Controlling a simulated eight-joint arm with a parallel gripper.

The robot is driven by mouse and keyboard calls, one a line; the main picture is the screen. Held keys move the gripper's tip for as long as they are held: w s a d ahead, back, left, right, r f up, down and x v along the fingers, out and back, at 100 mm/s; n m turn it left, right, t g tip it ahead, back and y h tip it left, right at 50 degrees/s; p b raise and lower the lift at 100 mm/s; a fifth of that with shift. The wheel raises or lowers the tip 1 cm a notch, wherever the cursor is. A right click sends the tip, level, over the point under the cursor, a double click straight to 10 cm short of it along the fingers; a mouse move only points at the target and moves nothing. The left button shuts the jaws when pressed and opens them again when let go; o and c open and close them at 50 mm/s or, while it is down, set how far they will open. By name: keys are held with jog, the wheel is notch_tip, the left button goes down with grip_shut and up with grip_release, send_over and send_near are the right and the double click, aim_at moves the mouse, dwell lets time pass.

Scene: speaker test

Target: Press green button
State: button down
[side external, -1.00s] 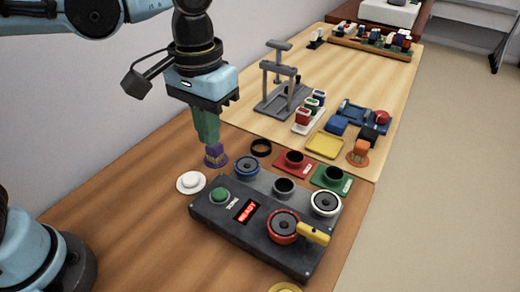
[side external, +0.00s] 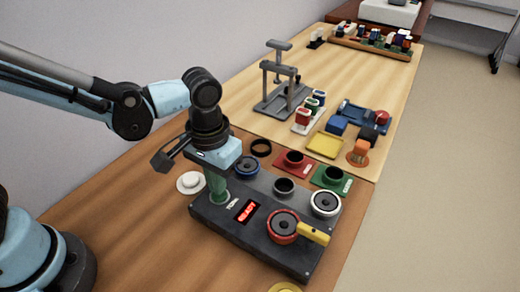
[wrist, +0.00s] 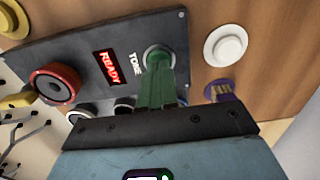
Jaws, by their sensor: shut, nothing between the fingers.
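The dark control panel (side external: 260,246) lies on the wooden table with a red READY display (side external: 245,211). The green button sits at the panel's left end, and its pale ring (side external: 211,203) shows around my fingers. My gripper (side external: 219,197) is shut and empty, with its green fingers pointing down onto the button. In the wrist view the fingertips (wrist: 158,62) overlap the button's ring (wrist: 148,52) next to the word TONE. The fingers hide most of the button, so I cannot tell whether it is touched or pressed in.
The panel also carries a red-ringed speaker (side external: 283,226), a white-ringed speaker (side external: 326,203) and a yellow handle (side external: 313,233). A white disc (side external: 191,183) lies left of the panel.

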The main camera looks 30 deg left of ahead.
jog(key=shift+f, duration=0.35)
jog(key=shift+f, duration=1)
jog(key=shift+w+r, duration=0.1)
jog(key=shift+r, duration=0.05)
notch_tip(320, 180, up, 14)
jog(key=shift+r, duration=0.25)
jog(key=shift+a, duration=0.1)
dwell(0.7)
jog(key=a+f+t, duration=0.2)
jog(key=a+t, duration=0.1)
jog(key=a, duration=0.4)
jog(key=s+a+f+t, duration=0.1)
jog(key=a+t, duration=0.3)
jog(key=a, duration=0.4)
jog(key=shift+a+f, duration=0.15)
jog(key=shift+f, duration=0.35)
